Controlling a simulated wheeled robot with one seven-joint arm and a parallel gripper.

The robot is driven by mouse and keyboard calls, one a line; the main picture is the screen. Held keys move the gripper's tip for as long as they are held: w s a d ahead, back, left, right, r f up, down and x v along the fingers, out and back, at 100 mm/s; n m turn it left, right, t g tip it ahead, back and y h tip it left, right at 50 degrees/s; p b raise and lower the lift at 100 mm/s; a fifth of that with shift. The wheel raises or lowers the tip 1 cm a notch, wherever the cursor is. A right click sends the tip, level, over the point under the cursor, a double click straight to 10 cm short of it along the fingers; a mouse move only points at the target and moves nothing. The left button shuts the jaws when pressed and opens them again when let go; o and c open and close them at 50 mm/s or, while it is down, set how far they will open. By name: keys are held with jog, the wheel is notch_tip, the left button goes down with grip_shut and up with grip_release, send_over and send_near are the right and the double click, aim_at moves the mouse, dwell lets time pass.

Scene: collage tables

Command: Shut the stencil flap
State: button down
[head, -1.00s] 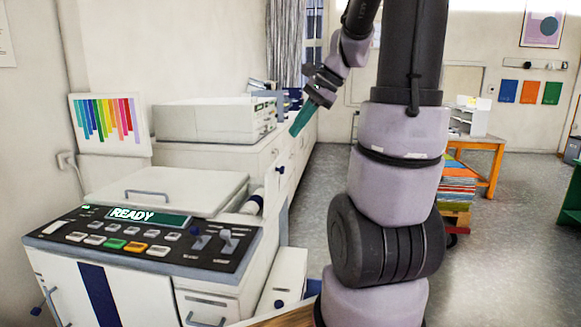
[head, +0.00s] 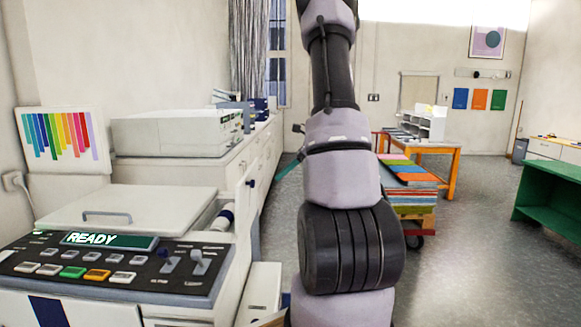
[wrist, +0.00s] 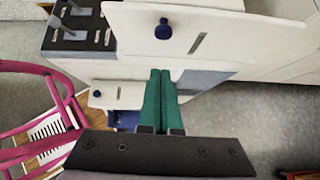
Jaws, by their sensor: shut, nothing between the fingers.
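The white duplicator (head: 130,207) with a READY display stands at the left in the head view. A white panel that looks like the stencil flap (head: 246,215) stands out at its right side, seen nearly edge-on. In the wrist view the flap (wrist: 235,28) lies across the top, with a round blue knob (wrist: 163,27) and a dark slot. My gripper (wrist: 160,75) has its green fingers shut together, empty, with their tips just below the panel in the picture. I cannot tell whether they touch it. In the head view the gripper (head: 288,168) is mostly hidden behind my arm.
A pink-framed stool or rack (wrist: 40,110) is at the left in the wrist view. Behind the duplicator runs a white cabinet (head: 215,175). A cart of coloured paper (head: 408,185) stands right of my arm. Grey floor (head: 470,240) at the right is open.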

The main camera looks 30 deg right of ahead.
jog(key=w+a+f, duration=0.2)
jog(key=w+a, duration=0.1)
jog(key=a, duration=0.2)
jog(key=shift+w, duration=0.4)
jog(key=shift+a, duration=0.2)
